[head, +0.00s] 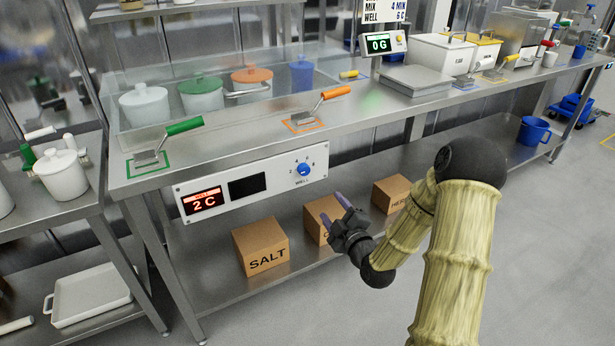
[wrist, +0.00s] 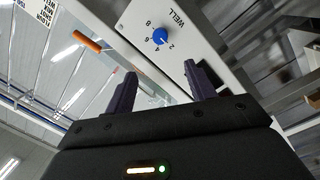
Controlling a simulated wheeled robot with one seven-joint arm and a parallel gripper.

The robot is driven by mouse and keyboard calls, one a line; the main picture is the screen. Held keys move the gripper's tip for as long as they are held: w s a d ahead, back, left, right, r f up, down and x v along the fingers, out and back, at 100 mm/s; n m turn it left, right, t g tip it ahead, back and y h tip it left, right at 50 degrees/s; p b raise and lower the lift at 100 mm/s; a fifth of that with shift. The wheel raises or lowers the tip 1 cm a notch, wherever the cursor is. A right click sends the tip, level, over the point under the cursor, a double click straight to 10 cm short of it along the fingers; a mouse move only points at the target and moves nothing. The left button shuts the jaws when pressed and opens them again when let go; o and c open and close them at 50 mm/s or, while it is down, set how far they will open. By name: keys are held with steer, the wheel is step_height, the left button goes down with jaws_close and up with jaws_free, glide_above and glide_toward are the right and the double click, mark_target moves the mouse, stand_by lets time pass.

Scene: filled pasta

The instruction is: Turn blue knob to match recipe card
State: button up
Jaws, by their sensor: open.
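The blue knob (head: 303,170) sits on a white panel (head: 258,187) on the front of the steel counter. A lit red display (head: 204,202) on the panel reads "2 C". In the wrist view the knob (wrist: 159,36) has a dial of 2, 4, 6, 8 around it, and its pale mark appears to face the 2. The recipe card (head: 383,10) is cut off at the top; its visible part reads "MIX WELL", "4 MIN", "6 C". My gripper (head: 332,207) is open and empty, in front of and below the knob, apart from it. Its fingers also show in the wrist view (wrist: 160,70).
A dark blank screen (head: 247,186) lies between display and knob. Orange (head: 318,104) and green-handled (head: 168,142) scoops lie on the counter above. Boxes, one marked SALT (head: 262,247), stand on the lower shelf. The space between gripper and panel looks clear.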

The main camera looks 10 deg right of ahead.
mark_target(305, 172)
steer(key=x, duration=1.7)
steer(key=shift+w+f, duration=0.1)
steer(key=shift+w, duration=0.05)
steer(key=c, duration=1)
